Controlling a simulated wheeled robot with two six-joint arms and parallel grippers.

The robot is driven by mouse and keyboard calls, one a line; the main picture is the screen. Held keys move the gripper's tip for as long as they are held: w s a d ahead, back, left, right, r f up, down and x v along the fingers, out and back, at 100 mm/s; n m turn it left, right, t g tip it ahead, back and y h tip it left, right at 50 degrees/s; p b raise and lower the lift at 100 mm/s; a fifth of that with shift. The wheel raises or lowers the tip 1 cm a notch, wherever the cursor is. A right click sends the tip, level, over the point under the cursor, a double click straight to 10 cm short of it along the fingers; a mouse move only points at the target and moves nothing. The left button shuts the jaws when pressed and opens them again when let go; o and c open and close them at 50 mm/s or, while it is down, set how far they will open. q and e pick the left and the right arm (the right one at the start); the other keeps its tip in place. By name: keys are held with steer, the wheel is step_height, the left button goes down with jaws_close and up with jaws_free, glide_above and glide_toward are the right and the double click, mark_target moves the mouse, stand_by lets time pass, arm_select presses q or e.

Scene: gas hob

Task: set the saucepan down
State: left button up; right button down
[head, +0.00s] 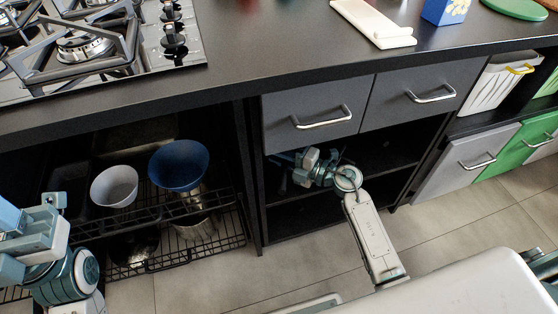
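No saucepan can be made out for certain. A steel pot (196,228) stands on the lower wire rack, partly hidden by the upper rack. A dark round pan (135,249) is beside it, in shadow. My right gripper (305,165) reaches into the open shelf under the grey drawers; its fingertips are in shadow, and whether they hold anything is unclear. My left gripper (32,226) is at the left edge, in front of the rack cupboard, partly cut off by the frame; its opening is not clear.
A gas hob (84,46) is set in the dark worktop (255,50). A blue bowl (179,164) and white bowl (115,186) are on the upper rack. A white board (375,22) and blue box (446,11) sit on the worktop. Drawer handles (322,118) stick out above my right arm.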

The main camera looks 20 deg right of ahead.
steer(key=shift+r, duration=0.2)
steer(key=shift+f, duration=0.1)
steer(key=c, duration=1.3)
jaws_free()
steer(key=shift+f, duration=0.15)
steer(key=shift+c, duration=0.2)
steer(key=shift+r, duration=0.2)
steer(key=p+v, duration=0.2)
steer(key=v, duration=1)
steer(key=shift+p, duration=0.4)
